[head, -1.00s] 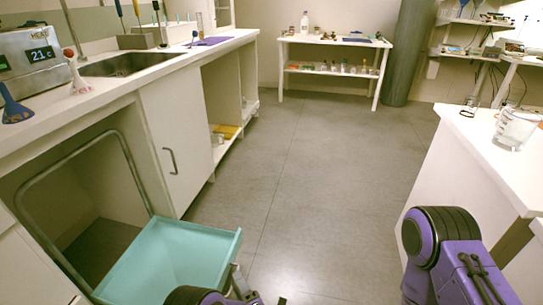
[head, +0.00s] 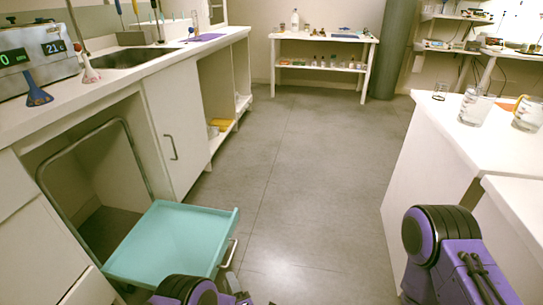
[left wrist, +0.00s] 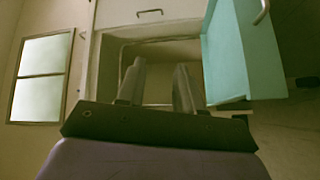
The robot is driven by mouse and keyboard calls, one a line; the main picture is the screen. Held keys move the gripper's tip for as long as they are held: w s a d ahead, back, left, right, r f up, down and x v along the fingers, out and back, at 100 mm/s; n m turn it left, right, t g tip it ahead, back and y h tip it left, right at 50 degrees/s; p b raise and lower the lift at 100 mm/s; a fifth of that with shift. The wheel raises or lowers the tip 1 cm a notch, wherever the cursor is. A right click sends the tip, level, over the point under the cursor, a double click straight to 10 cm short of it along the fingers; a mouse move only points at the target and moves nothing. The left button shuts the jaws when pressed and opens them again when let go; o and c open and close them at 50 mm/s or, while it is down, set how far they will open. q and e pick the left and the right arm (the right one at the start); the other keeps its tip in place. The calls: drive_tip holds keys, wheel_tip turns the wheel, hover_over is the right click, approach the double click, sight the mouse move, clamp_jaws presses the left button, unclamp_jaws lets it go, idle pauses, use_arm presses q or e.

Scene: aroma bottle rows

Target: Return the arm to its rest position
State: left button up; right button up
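My left arm comes in at the bottom centre of the head view, with part of the left gripper (head: 238,292) low beside the teal tray. In the left wrist view the two fingers of the left gripper (left wrist: 160,82) stand apart with nothing between them, so it is open and empty. My purple right arm (head: 455,255) is at the lower right of the head view. The right gripper is out of view.
A teal tray cart (head: 165,238) stands close to my left arm; it also shows in the left wrist view (left wrist: 245,60). White counters (head: 100,92) line the left, and a white bench (head: 460,135) with glass beakers (head: 475,107) is at right. The floor (head: 285,190) between is clear.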

use_arm(q)
drive_tip(key=s+a+f+m+g+h, duration=0.4)
drive_tip(key=s+a+m+g+h, duration=0.15)
drive_tip(key=s+a+m, duration=0.55)
drive_tip(key=s+a+r+m+g, duration=0.1)
drive_tip(key=s+a+g, duration=0.25)
drive_tip(key=s, duration=0.45)
drive_tip(key=s+a+r+m+g, duration=0.1)
drive_tip(key=s+a+g, duration=0.25)
drive_tip(key=s, duration=0.45)
drive_tip(key=s+d+f+m+g+b, duration=0.1)
drive_tip(key=s+f+b, duration=0.1)
drive_tip(key=f+b, duration=0.65)
drive_tip(key=s+f+g+b, duration=0.1)
drive_tip(key=s+f+b, duration=0.1)
drive_tip(key=f+b, duration=0.65)
use_arm(e)
wheel_tip(320, 180, down, 18)
drive_tip(key=s+r, duration=0.1)
use_arm(q)
wheel_tip(320, 180, up, 39)
drive_tip(key=w+t+p, duration=0.1)
drive_tip(key=p, duration=3.7)
drive_tip(key=shift+w+a+f+n, duration=0.2)
drive_tip(key=shift+a+n, duration=0.1)
drive_tip(key=shift+n, duration=0.1)
use_arm(e)
wheel_tip(320, 180, up, 38)
drive_tip(key=w, duration=0.1)
